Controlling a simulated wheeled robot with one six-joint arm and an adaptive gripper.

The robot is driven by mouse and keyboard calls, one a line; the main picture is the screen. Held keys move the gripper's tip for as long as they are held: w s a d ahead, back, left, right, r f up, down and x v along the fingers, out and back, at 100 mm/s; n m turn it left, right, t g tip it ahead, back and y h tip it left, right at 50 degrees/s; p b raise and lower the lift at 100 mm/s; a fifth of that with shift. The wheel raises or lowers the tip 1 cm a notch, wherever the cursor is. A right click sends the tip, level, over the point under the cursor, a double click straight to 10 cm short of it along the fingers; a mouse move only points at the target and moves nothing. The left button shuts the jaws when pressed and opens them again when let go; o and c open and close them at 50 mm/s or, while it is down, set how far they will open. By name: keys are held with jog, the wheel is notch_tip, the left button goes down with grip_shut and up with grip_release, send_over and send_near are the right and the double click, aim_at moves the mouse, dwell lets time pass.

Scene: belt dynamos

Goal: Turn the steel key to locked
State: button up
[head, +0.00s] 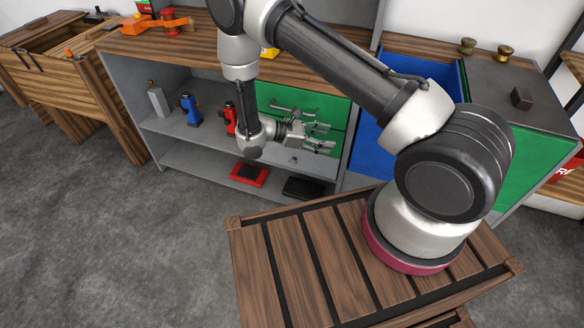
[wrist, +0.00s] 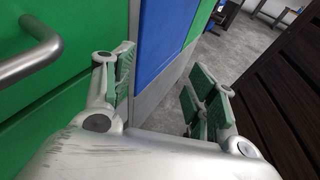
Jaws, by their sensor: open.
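A small metal piece (head: 294,160) shows on the grey face below the green drawers in the head view. It may be the steel key, but it is too small to tell, and I cannot read its turn. No key can be made out in the wrist view. My gripper (head: 321,136) is in front of the green drawers (head: 336,108), above and right of that piece and apart from it. In the wrist view my gripper (wrist: 165,95) has its green-padded fingers spread, with nothing between them. The left finger is close to the green front.
A drawer handle (head: 293,109) sticks out near my gripper; a bar handle (wrist: 28,55) shows at left in the wrist view. A blue panel (head: 370,155) is to the right. A slatted wooden platform (head: 290,255) is in front.

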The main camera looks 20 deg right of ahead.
notch_tip(320, 180, down, 10)
jog(key=s+n+t+h, duration=0.2)
jog(key=n+t, duration=0.1)
jog(key=n, duration=0.1)
jog(key=n+t+y, duration=0.5)
jog(key=n+t, duration=0.4)
jog(key=t, duration=0.4)
send_near(292, 164)
jog(key=x, duration=1)
jog(key=shift+c, duration=0.2)
jog(key=c, duration=1)
